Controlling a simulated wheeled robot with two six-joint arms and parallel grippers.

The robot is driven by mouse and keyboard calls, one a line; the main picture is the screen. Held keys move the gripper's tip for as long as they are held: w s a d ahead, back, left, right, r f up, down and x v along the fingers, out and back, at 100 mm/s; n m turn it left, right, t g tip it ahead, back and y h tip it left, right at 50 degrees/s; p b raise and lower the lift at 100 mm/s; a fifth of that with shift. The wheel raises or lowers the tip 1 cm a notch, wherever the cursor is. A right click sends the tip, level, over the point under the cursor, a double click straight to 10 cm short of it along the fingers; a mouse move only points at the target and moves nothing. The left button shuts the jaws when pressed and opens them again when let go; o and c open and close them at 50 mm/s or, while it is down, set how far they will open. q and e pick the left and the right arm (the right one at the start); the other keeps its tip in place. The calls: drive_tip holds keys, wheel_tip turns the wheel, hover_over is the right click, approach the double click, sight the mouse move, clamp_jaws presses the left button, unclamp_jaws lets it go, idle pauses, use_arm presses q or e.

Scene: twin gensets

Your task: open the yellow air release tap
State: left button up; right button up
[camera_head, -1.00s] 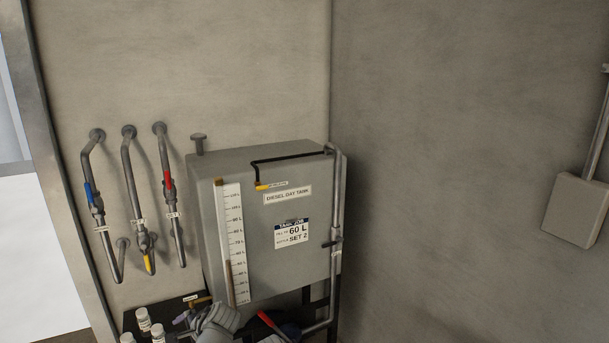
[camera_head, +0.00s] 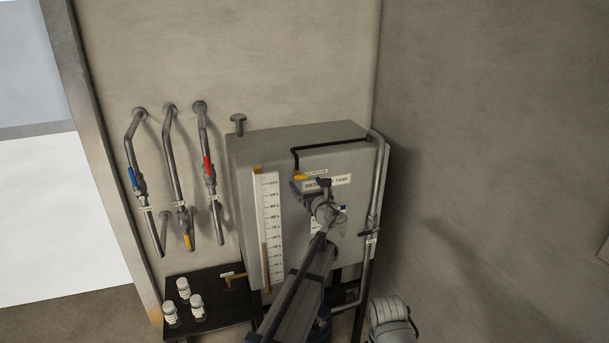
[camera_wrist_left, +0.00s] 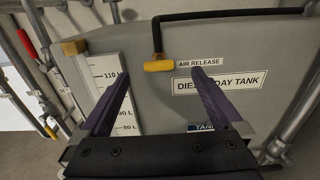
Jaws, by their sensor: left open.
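The yellow air release tap (camera_head: 301,177) sits at the lower end of a thin black pipe on the upper front of the grey diesel day tank (camera_head: 345,160). In the left wrist view the yellow tap (camera_wrist_left: 158,66) lies crosswise under the pipe's vertical end, beside its AIR RELEASE label (camera_wrist_left: 200,62). My left gripper (camera_head: 310,185) is in front of the tank, just below the tap in the picture. In the left wrist view its open, empty fingers (camera_wrist_left: 161,75) point at the tank, with the tap between and slightly above the tips. My right gripper is not visible.
A level scale (camera_head: 270,225) runs down the tank's left front. Pipes with blue, red (camera_head: 208,167) and yellow handles are on the wall to the left. White bottles (camera_head: 184,288) stand on a black stand below. A grey vertical pipe (camera_head: 378,190) runs along the tank's right side.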

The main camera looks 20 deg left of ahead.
sight(300, 175)
use_arm(q)
drive_tip(key=x, duration=0.7)
drive_tip(key=shift+w+a, duration=0.1)
drive_tip(key=shift+w, duration=0.05)
drive_tip(key=shift+c, duration=0.3)
drive_tip(key=c, duration=1.3)
drive_tip(key=shift+o, duration=0.2)
